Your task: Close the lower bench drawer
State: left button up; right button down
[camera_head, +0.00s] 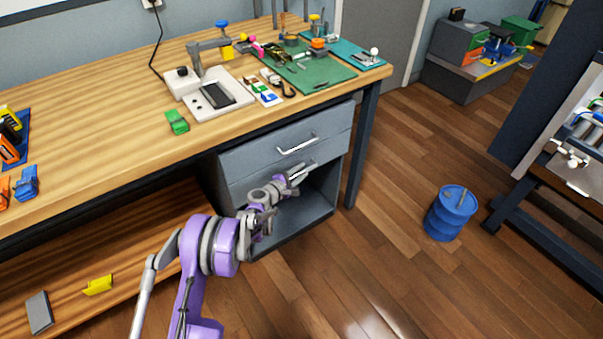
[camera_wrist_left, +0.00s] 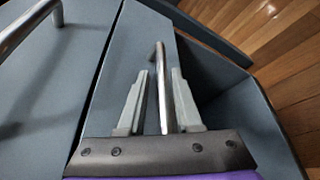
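The lower bench drawer (camera_head: 237,188) is a grey-blue front under the upper drawer (camera_head: 260,153). Its front looks nearly in line with the upper one; whether it stands slightly out I cannot tell. Its metal bar handle (camera_wrist_left: 160,75) runs between the two fingers of my left gripper (camera_wrist_left: 158,90). The fingers are apart, one on each side of the bar, with a visible gap on the left side. In the head view my left gripper (camera_head: 297,174) is at the lower drawer's handle and partly hides the front. My right gripper is not in view.
Below the drawer is an open grey cabinet space (camera_head: 312,200). The wooden bench top (camera_head: 110,120) overhangs, with a dark leg (camera_head: 362,150) to the right. A blue barrel (camera_head: 450,215) stands on the floor further right, with free floor between.

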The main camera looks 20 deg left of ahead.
pick_arm(q)
jog(key=shift+r, duration=0.1)
dwell(0.3)
jog(key=p+v, duration=0.1)
jog(key=v, duration=0.9)
jog(key=shift+s+p, duration=0.35)
jog(key=shift+a, duration=0.15)
